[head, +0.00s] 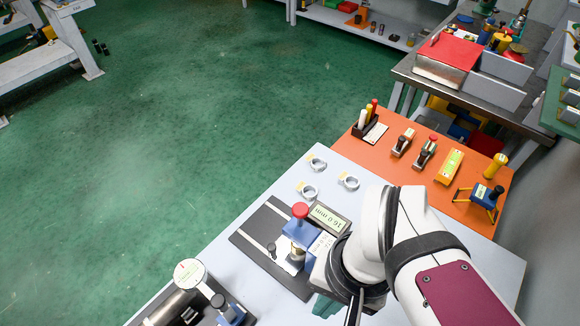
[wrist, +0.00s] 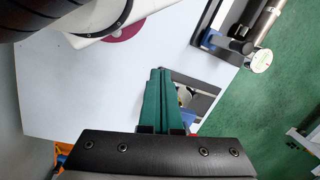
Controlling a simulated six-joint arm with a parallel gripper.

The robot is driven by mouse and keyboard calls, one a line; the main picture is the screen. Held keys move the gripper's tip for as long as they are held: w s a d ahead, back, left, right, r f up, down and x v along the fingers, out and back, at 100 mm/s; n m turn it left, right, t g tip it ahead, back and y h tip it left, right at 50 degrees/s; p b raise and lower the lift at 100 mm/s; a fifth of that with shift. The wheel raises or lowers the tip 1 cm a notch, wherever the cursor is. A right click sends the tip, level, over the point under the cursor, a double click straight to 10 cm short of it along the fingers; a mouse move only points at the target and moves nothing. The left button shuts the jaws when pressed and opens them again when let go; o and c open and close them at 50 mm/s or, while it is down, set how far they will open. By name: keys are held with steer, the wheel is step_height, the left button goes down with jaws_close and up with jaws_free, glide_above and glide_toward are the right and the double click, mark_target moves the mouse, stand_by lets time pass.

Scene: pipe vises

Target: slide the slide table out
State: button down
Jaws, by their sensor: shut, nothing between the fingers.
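A black base plate (head: 262,232) with a pale strip lies on the white bench top. On it stands a blue fixture (head: 300,232) with a red knob on top, beside a display reading 16.0 mm. A light metal plate (head: 287,263) with a small black knob sits low at the fixture's front; it looks like the slide table, partly hidden by the fixture. My gripper (wrist: 160,72) has its green fingers shut and empty. In the wrist view they cover part of the fixture and base plate (wrist: 205,100). In the head view my arm hides most of the gripper.
A metal cylinder device (head: 178,298) with a round dial stands at the bench's near-left end. Several grey rings (head: 309,192) lie beyond the base plate. An orange mat (head: 447,208) holds stamps, a yellow level and a blue tool. Bare bench (wrist: 95,100) shows in the wrist view.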

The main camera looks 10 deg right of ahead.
mark_target(272, 247)
stand_by(0.3)
steer(key=c, duration=1.5)
jaws_free()
steer(key=o, duration=0.5)
steer(key=shift+h, duration=0.4)
steer(key=w, duration=0.2)
steer(key=w+a, duration=0.1)
steer(key=w, duration=0.2)
steer(key=w+r, duration=0.1)
steer(key=w, duration=0.1)
steer(key=shift+w+a, duration=0.2)
steer(key=shift+a, duration=0.05)
steer(key=o, duration=0.3)
steer(key=shift+h, duration=0.5)
steer(key=w+a, duration=0.1)
steer(key=w, duration=0.2)
steer(key=w+a+f, duration=0.1)
steer(key=w+a, duration=0.1)
steer(key=w, duration=0.1)
steer(key=w+a+f, duration=0.1)
steer(key=w+a, duration=0.1)
steer(key=w, duration=0.2)
steer(key=shift+a+f, duration=0.2)
steer(key=f, duration=1.4)
steer(key=shift+w+a+f, duration=0.15)
steer(key=shift+w+f, duration=0.05)
steer(key=shift+f, duration=0.75)
jaws_close()
